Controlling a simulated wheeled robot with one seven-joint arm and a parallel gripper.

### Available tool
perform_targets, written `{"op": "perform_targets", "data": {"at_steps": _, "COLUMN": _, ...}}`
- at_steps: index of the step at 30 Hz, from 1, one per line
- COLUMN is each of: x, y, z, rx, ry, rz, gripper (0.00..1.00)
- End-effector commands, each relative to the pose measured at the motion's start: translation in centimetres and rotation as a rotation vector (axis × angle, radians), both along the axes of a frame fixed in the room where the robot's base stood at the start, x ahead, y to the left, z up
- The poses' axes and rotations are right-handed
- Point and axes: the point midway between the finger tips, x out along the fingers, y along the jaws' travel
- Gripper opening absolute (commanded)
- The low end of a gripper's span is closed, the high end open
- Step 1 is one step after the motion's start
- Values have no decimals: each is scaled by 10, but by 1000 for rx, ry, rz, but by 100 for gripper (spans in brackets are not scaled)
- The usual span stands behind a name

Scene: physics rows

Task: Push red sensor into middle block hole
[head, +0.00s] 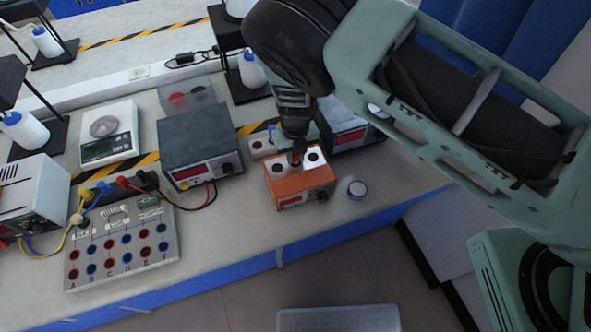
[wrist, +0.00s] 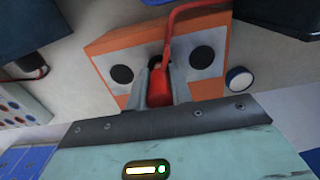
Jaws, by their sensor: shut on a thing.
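The orange block (head: 299,186) with a pale top plate stands near the table's front edge. It also shows in the wrist view (wrist: 112,47), with two dark round holes in its plate, one on each side, and a middle hole (wrist: 157,61) between them. My gripper (head: 296,160) is over the middle of the plate. In the wrist view my gripper (wrist: 160,86) is shut on the red sensor (wrist: 160,90), whose red cable runs up from it. The sensor's tip is at the middle hole, which is mostly hidden. I cannot tell how deep it sits.
A small white and blue round cap (head: 357,188) lies just right of the block. A grey power supply (head: 200,145) stands to the left, and another device (head: 350,136) behind to the right. A socket board (head: 122,245) lies at the front left.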

Motion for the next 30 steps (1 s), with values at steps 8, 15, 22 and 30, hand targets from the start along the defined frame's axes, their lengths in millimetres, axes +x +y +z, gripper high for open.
{"op": "perform_targets", "data": {"at_steps": 8, "x": 0, "y": 0, "z": -6, "rx": 0, "ry": 0, "rz": 0, "gripper": 0}}
{"op": "perform_targets", "data": {"at_steps": 15, "x": 0, "y": 0, "z": -11, "rx": 0, "ry": 0, "rz": 0, "gripper": 0}}
{"op": "perform_targets", "data": {"at_steps": 22, "x": 0, "y": 0, "z": -10, "rx": 0, "ry": 0, "rz": 0, "gripper": 41}}
{"op": "perform_targets", "data": {"at_steps": 30, "x": 0, "y": 0, "z": -10, "rx": 0, "ry": 0, "rz": 0, "gripper": 58}}
